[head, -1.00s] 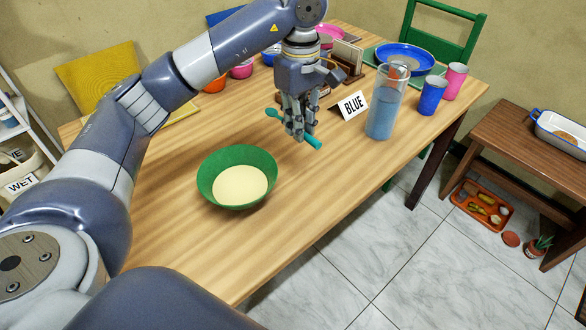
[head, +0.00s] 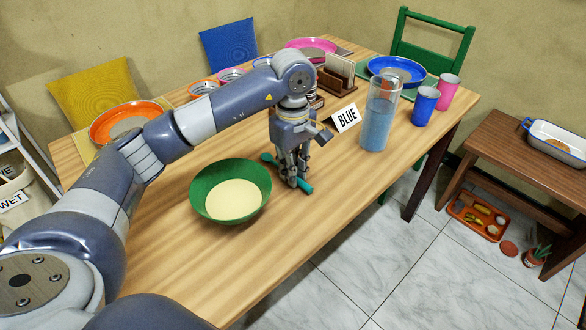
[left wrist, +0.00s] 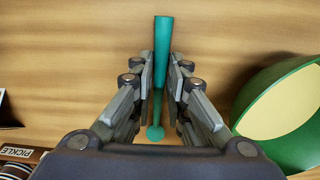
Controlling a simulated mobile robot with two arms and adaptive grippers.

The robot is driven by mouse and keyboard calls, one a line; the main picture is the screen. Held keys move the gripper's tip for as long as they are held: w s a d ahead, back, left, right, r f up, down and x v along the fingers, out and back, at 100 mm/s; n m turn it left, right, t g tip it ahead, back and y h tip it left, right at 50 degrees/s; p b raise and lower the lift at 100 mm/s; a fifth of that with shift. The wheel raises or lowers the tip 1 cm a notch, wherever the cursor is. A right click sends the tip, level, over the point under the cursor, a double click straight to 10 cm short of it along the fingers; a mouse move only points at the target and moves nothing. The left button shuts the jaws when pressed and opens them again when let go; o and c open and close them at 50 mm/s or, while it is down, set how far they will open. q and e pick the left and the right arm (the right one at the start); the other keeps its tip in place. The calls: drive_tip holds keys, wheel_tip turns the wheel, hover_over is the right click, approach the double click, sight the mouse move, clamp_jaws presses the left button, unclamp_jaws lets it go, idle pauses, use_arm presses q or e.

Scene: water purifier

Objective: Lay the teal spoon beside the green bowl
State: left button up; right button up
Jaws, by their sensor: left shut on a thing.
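The green bowl (head: 215,214) stands on the wooden table with a pale cream content. It also shows at the right of the left wrist view (left wrist: 262,88). The teal spoon (head: 305,187) is just right of the bowl, low at the tabletop. In the left wrist view the spoon (left wrist: 163,50) runs between the fingers, handle at the top and small round end at the bottom. My left gripper (head: 294,182) points down and is shut on the spoon; in the wrist view its fingers (left wrist: 161,85) flank the handle. Whether the spoon touches the table is hard to tell. My right gripper is not in view.
Blue (head: 424,106) and pink cups (head: 447,90) are at the right end. The table's front area is clear.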

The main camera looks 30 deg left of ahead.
use_arm(q)
drive_tip(key=shift+f, duration=0.15)
drive_tip(key=o, duration=0.8)
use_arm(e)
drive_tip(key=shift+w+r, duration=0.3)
